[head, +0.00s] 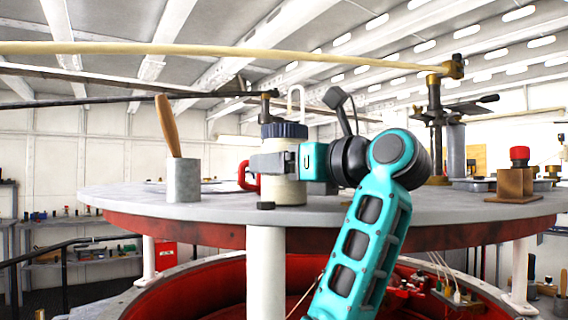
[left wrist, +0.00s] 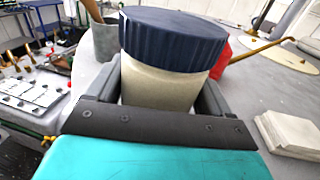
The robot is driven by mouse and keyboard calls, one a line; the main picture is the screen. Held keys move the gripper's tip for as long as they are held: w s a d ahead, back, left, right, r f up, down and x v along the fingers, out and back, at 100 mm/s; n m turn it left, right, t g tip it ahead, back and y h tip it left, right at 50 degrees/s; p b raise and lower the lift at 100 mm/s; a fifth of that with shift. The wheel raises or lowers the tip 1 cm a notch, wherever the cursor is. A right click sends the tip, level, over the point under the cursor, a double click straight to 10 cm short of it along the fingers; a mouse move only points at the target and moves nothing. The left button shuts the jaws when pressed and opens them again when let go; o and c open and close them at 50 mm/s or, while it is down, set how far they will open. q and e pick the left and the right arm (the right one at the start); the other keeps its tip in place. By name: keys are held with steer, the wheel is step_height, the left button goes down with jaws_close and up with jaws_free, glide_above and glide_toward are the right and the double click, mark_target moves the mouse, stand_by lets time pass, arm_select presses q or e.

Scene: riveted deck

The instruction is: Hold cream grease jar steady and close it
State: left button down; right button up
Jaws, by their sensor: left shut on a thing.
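The cream grease jar (head: 284,190) stands upright on the round grey table, with a ribbed dark blue lid (head: 284,130) on its top. In the left wrist view the jar (left wrist: 158,85) is between my fingers, and its lid (left wrist: 174,38) covers the mouth. I cannot tell whether the lid is screwed down. My left gripper (head: 272,164) is shut on the jar's body, below the lid, reaching in from the right. The far side of the jar is hidden. My right gripper is in neither view.
A grey cup (head: 183,181) with a wooden-handled tool (head: 168,126) stands left of the jar. A red object (head: 246,177) is close beside the jar. A brown block with a red knob (head: 519,156) stands far right. A long pale bar (head: 200,48) crosses overhead. The grey tabletop (head: 130,197) is clear at front left.

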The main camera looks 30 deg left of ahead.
arm_select(q)
steer(key=shift+f, duration=0.1)
jaws_free()
steer(key=shift+d, duration=0.2)
steer(key=d, duration=0.3)
steer(key=s+d+b, duration=0.1)
steer(key=d, duration=0.3)
steer(key=s+d, duration=0.1)
steer(key=d, duration=0.3)
steer(key=shift+s+d, duration=0.2)
